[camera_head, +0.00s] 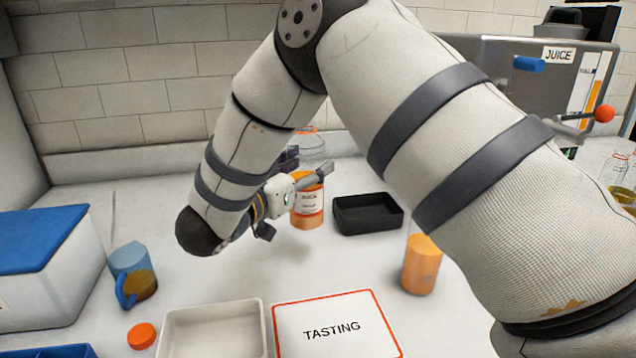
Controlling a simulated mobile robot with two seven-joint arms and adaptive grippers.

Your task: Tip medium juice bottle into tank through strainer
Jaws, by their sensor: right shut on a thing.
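A bottle with orange juice and a juice label (308,208) is at the middle of the head view, roughly upright. My right gripper (308,180) is shut on it from the left, with a finger across its upper part. The clear glass with an orange rim above the finger may be its neck or another vessel behind; I cannot tell. A steel tank (500,62) with a JUICE sign stands at the back right, partly behind my right arm. I cannot make out a strainer. My left gripper is not in view.
A black tray (368,226) lies right of the bottle. Another orange-filled bottle (422,270) stands partly behind my arm. A blue-handled jug (134,274), orange cap (141,336), white tray (214,308) and TASTING mat (334,347) are in front. A blue-lidded box (40,238) is left.

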